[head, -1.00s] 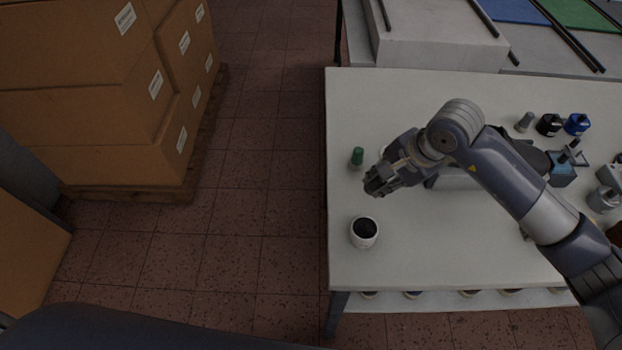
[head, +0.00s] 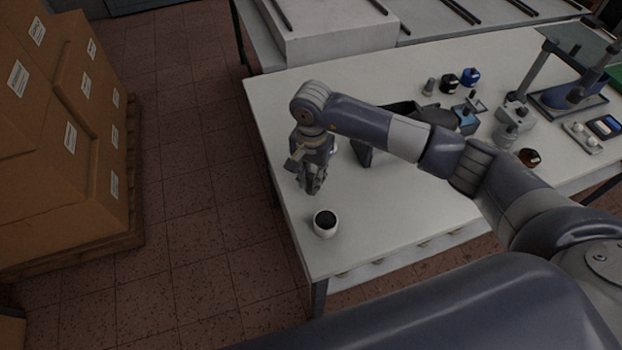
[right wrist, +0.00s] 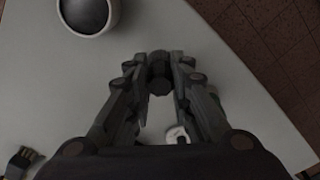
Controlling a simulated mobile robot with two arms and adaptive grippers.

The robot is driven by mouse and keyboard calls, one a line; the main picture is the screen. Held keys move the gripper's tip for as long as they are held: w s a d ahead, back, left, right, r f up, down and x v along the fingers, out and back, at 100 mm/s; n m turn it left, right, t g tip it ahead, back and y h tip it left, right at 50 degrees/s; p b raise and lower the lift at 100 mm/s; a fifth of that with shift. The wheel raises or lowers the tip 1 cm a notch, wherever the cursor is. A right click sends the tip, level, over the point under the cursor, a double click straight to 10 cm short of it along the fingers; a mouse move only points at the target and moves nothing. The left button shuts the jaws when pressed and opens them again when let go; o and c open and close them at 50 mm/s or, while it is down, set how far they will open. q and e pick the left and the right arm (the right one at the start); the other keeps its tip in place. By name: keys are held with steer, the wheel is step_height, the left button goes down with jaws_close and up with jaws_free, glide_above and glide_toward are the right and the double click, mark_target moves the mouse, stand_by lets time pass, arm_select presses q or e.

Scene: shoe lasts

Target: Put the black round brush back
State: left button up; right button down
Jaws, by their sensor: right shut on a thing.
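My right gripper (head: 312,184) hangs fingers-down over the left part of the white table. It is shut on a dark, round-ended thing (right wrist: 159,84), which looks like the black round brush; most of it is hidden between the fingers. A white cup (head: 325,224) with a dark inside stands upright near the table's front left corner. It is just in front of the gripper and apart from it, and it also shows at the top left of the right wrist view (right wrist: 88,14). My left gripper is not in view.
A small brush-like thing (right wrist: 24,160) lies at the lower left of the wrist view. A dark shoe form on a stand (head: 425,116), small bottles (head: 470,76) and a blue-topped device (head: 465,117) stand further back. Stacked cartons (head: 75,130) are left, across the floor.

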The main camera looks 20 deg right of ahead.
step_height(320, 180, down, 2)
steer(key=shift+f+p, duration=0.1)
steer(key=shift+p, duration=0.2)
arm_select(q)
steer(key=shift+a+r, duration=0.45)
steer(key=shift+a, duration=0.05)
arm_select(e)
steer(key=shift+f, duration=0.1)
steer(key=c, duration=1.9)
jaws_free()
steer(key=shift+f, duration=0.1)
steer(key=o, duration=0.5)
steer(key=shift+c, duration=0.2)
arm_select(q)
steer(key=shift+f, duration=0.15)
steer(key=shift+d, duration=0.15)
